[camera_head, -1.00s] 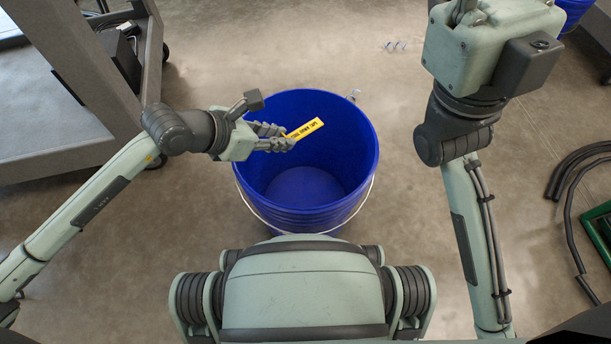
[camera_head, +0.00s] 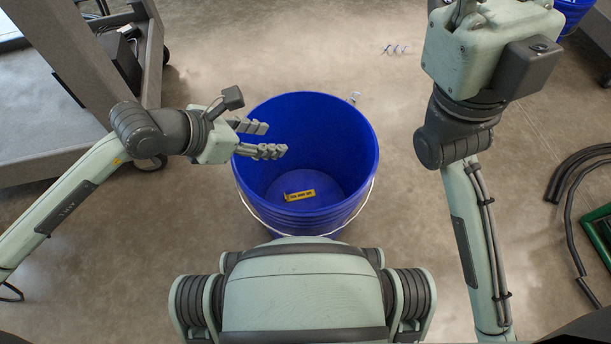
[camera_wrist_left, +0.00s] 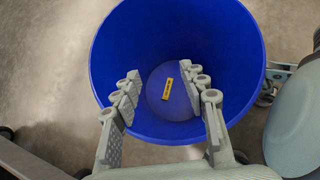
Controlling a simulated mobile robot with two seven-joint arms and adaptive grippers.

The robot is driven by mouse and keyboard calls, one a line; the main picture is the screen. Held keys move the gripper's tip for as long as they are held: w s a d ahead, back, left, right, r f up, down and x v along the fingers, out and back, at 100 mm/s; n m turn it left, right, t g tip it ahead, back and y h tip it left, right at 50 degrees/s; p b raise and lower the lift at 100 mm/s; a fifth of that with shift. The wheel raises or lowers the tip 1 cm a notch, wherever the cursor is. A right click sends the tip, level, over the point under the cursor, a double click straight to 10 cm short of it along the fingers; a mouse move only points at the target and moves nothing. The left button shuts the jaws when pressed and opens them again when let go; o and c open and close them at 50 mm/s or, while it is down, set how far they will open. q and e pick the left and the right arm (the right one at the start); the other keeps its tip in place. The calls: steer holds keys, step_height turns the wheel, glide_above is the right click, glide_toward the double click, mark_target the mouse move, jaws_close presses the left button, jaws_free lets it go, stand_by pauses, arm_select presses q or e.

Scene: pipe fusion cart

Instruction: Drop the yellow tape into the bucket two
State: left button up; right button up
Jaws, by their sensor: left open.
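The yellow tape (camera_head: 300,195) is a short flat strip with dark lettering. It lies inside the blue bucket (camera_head: 352,190), on or close to its floor, and also shows at the bucket's bottom in the left wrist view (camera_wrist_left: 168,88). The bucket stands upright on the floor. My left gripper (camera_head: 277,140) is open and empty over the left part of the bucket's mouth. In the left wrist view its fingers (camera_wrist_left: 165,88) stand apart with the tape visible far below between them. My right gripper is out of view; only its arm shows.
A grey cart (camera_head: 50,110) stands at the left. Another blue bucket (camera_head: 572,12) is at the top right. Black hoses (camera_head: 568,200) and a green object (camera_head: 600,225) lie at the right. The floor around the near bucket is mostly clear.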

arm_select(q)
steer(key=v, duration=0.8)
